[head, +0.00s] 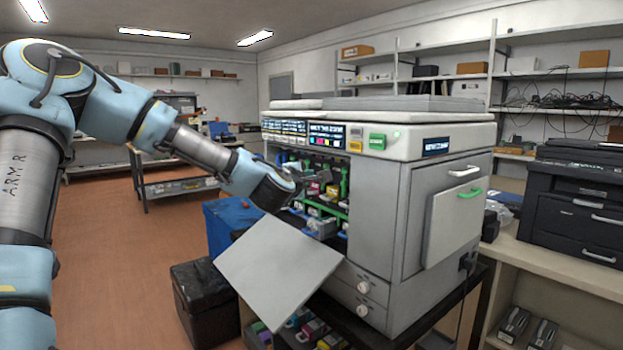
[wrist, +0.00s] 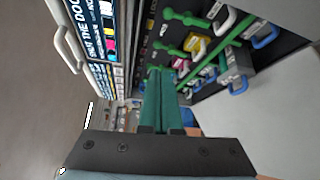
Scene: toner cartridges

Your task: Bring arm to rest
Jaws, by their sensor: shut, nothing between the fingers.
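My arm (head: 195,147) reaches from the left toward the open front of a large grey printer (head: 385,200). My gripper (head: 298,178) is at the printer's opening, in front of the upper cartridge slots. In the wrist view my gripper (wrist: 168,75) shows as two green fingers pressed together, with nothing held. Toner cartridges with green and blue handles sit in the slots. A cartridge with a yellow label (wrist: 194,46) and a grey one with a blue handle (wrist: 236,72) show beyond the fingers. My wrist hides part of the slots in the head view.
The printer's front door (head: 278,268) hangs open below the slots. A blue bin (head: 232,222) and a black box (head: 203,290) stand on the floor to its left. A black printer (head: 575,205) is on the right counter. Open floor (head: 105,260) lies at left.

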